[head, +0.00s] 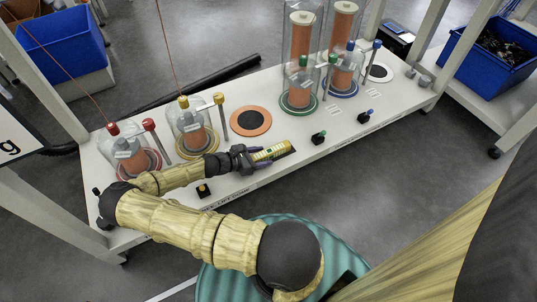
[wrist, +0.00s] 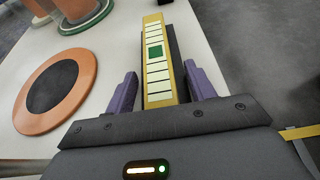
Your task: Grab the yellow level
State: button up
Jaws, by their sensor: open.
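The yellow level (head: 271,152) lies near the front edge of the white table, with a dark strip along its side. In the wrist view the level (wrist: 157,62) is a long yellow-edged bar with pale segments and a green square. My gripper (head: 255,155) is open, its two purple fingers at either side of the level's near end. In the wrist view my gripper (wrist: 161,88) shows a small gap on each side of the level. The level's nearest end is partly hidden by the gripper body.
An orange disc with a black centre (head: 250,121) lies left of the level.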

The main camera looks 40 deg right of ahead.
aim_at(261, 154)
grip_shut()
jog(key=shift+r, duration=0.1)
notch_tip(261, 154, up, 10)
jog(key=p, duration=0.6)
jog(key=shift+p, duration=0.4)
